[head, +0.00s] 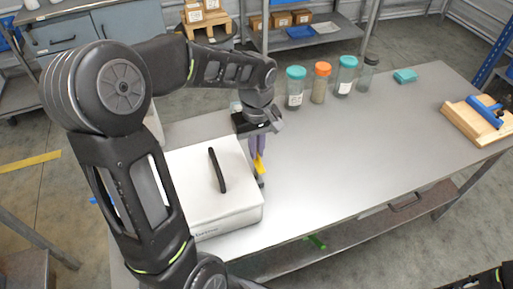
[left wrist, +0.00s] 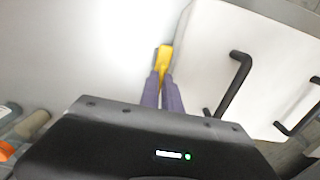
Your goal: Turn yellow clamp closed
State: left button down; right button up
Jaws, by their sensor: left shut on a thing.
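The yellow clamp (head: 259,166) sits at the right side of a white box-like hopper (head: 205,207) with a black handle on its lid. My left gripper (head: 258,151) points down beside the box, its purple fingers shut on the yellow clamp. In the left wrist view the clamp (left wrist: 164,58) shows between the fingertips (left wrist: 163,80), next to the box's edge. The fingers cover part of the clamp, so its exact angle is hard to tell.
Several jars with teal, orange and dark lids (head: 321,83) stand at the back of the grey table (head: 340,165). The table's middle is clear.

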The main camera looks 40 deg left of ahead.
pick_arm(q)
jog(key=shift+m, duration=0.4)
jog(key=m, duration=0.3)
jog(key=shift+m, duration=0.3)
jog(key=m, duration=0.4)
jog(key=shift+b, duration=0.35)
jog(key=m, duration=0.9)
jog(key=shift+m, duration=0.3)
jog(key=c, duration=1.6)
grip_release()
jog(key=shift+o, duration=0.2)
